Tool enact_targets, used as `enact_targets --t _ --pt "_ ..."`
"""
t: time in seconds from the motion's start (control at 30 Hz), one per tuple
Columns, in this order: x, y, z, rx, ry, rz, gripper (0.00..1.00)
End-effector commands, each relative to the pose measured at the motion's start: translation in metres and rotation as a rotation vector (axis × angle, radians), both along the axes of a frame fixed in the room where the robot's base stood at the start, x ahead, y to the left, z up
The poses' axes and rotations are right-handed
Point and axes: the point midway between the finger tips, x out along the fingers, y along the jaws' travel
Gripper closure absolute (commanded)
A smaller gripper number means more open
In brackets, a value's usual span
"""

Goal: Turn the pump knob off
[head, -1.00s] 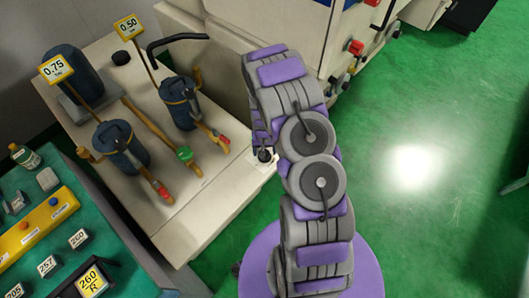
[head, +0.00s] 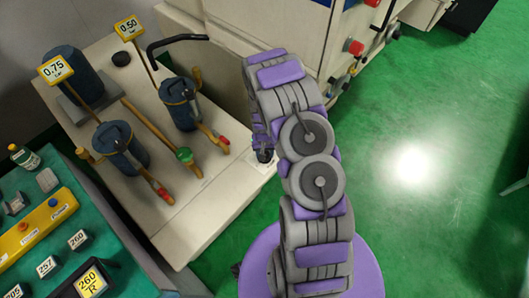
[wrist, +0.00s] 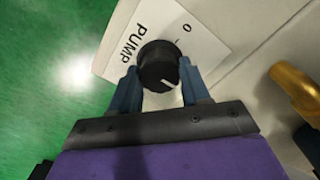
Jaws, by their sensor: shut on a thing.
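The pump knob (wrist: 158,62) is black and round in the wrist view. It sits on a white label plate (wrist: 206,42) printed "PUMP" and "0". A short white line on the knob's face points down and slightly right in the picture, not at the "0". My gripper (wrist: 160,78) has one blue finger on each side of the knob and is shut on it. In the head view the knob (head: 264,155) shows small and dark at the right edge of the beige cabinet top, beneath my arm. My gripper (head: 260,140) is mostly hidden there.
Blue pump canisters (head: 122,148) with pipes and red and green valve handles stand left of my arm on the cabinet (head: 205,215). A teal bench (head: 110,255) with labelled blocks lies at lower left. Green floor (head: 440,170) is clear at right.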

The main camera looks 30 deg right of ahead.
Motion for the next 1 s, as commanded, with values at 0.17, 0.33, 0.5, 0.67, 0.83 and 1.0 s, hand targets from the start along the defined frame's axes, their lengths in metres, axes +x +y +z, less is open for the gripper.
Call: enact_targets --t 0.17,0.33,0.5,0.67,0.83,1.0 --pt "0.0 0.0 0.0002 0.0 0.0 0.002 0.84" --pt "-0.0001 0.0002 0.0006 0.0 0.001 0.03 0.84" --pt "-0.0003 0.0007 0.0012 0.002 0.001 0.105 0.84" --pt "-0.0007 0.0008 0.002 0.002 0.002 0.225 0.84" --pt "-0.0008 0.001 0.0026 0.002 0.002 0.383 0.84" --pt "-0.0013 0.0009 0.002 0.003 0.002 0.546 0.84"
